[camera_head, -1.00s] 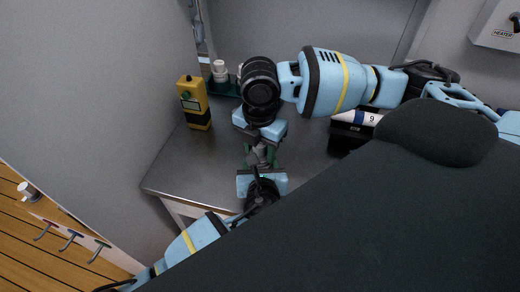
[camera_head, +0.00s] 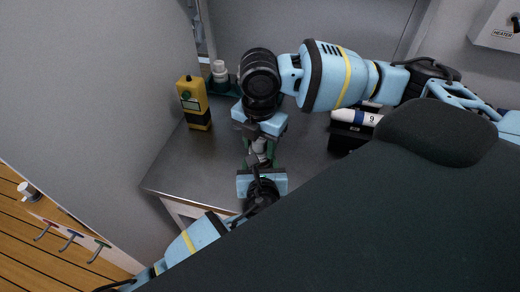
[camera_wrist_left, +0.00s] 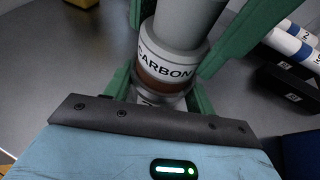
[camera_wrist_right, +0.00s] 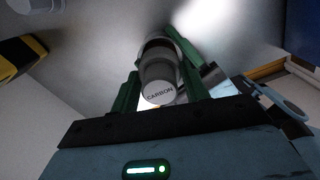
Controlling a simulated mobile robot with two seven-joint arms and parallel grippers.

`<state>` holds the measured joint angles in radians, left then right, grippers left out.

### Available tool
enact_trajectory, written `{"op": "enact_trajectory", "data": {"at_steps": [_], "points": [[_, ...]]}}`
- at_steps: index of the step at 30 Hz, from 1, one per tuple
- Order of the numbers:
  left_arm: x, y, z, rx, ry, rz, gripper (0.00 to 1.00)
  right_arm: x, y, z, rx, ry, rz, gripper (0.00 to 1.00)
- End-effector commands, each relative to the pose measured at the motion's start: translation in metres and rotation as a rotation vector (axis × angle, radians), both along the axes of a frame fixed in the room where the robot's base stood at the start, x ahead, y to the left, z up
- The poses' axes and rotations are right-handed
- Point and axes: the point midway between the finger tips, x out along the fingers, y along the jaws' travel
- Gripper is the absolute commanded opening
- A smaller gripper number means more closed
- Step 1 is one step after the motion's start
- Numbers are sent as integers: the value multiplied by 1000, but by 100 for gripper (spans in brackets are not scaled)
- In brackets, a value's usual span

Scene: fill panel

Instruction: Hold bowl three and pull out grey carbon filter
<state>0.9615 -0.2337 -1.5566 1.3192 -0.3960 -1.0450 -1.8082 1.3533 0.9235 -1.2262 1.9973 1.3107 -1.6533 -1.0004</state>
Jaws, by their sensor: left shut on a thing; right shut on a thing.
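The grey carbon filter (camera_head: 259,147) is a cylinder between my two grippers, above the bench in the head view. In the left wrist view, the grey cylinder (camera_wrist_left: 187,20) stands above a band lettered CARBON and a brown band. My left gripper (camera_wrist_left: 158,88) is shut around the lower part, seemingly bowl three (camera_wrist_left: 160,87). The bowl's number is not readable, and its lower end is hidden. I cannot tell how far the filter sits inside it.
A yellow handheld device (camera_head: 194,103) stands at the bench's back left. A white fitting (camera_head: 219,71) on a green base is beside it. A black holder (camera_head: 347,138) with white cartridges, one marked 9, is at the right. The bench's front left (camera_head: 190,165) is clear.

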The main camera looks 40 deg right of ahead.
Motion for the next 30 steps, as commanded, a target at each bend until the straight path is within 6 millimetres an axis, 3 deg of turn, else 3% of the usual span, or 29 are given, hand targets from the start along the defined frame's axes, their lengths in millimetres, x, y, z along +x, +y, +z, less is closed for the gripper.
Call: {"op": "enact_trajectory", "data": {"at_steps": [30], "points": [[0, 0, -1, 1, 1, 1, 30, 0, 0, 35, 0, 1, 0, 21]]}}
